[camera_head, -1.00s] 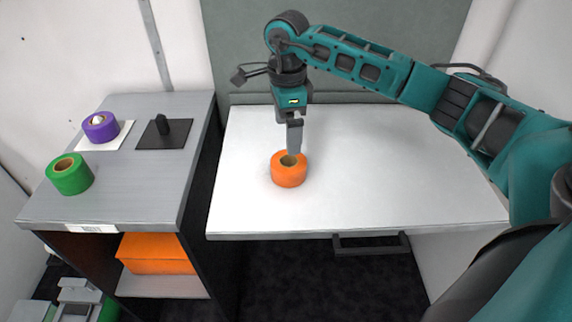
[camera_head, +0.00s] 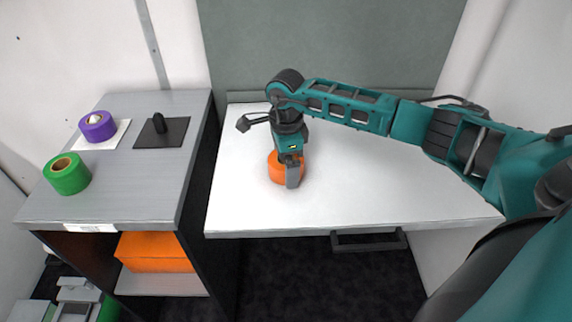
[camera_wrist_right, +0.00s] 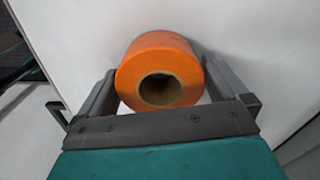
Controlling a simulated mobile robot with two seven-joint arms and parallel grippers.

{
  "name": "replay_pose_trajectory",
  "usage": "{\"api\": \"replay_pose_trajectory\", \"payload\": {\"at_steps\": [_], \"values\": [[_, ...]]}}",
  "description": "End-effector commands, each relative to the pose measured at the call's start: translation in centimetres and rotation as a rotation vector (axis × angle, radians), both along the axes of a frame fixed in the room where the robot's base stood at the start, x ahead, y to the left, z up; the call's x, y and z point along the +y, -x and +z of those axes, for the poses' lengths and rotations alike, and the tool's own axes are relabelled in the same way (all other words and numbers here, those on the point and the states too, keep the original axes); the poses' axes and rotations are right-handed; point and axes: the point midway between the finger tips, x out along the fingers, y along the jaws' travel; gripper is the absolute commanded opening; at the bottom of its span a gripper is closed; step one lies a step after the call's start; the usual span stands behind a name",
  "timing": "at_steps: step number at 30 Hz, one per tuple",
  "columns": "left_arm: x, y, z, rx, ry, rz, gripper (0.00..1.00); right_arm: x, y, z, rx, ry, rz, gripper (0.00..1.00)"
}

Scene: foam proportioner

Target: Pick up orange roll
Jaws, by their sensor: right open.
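The orange roll (camera_head: 276,169) stands upright on the white table, partly hidden behind my right gripper (camera_head: 288,172). In the right wrist view the orange roll (camera_wrist_right: 157,70) shows its brown core facing the camera. There my right gripper (camera_wrist_right: 165,88) has its fingers spread, one on each side of the roll. The gap between each finger and the roll is small, and I cannot tell whether either touches. My left gripper does not show in the head view.
The white table (camera_head: 400,200) is otherwise clear, with a dark handle (camera_head: 368,243) below its front edge. On the grey cabinet (camera_head: 125,195) at left are a green roll (camera_head: 67,176), a purple roll (camera_head: 97,127) and a black base with a peg (camera_head: 163,132). An orange box (camera_head: 155,253) sits on its shelf.

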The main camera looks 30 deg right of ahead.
Motion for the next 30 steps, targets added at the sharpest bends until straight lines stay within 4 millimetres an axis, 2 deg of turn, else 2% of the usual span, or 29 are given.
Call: {"api": "replay_pose_trajectory", "payload": {"at_steps": [2,15,25,30], "values": [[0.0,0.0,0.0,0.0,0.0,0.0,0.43,0.0,0.0,0.0,0.0,0.0,0.0,0.99],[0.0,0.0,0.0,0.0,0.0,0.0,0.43,0.0,0.0,0.1,0.0,0.0,-0.001,0.57],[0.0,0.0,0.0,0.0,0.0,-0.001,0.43,0.0,-0.1,0.4,-0.001,-0.001,-0.001,0.56],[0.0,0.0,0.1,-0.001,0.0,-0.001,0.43,0.0,-0.1,2.1,-0.003,-0.001,-0.001,0.56]]}}
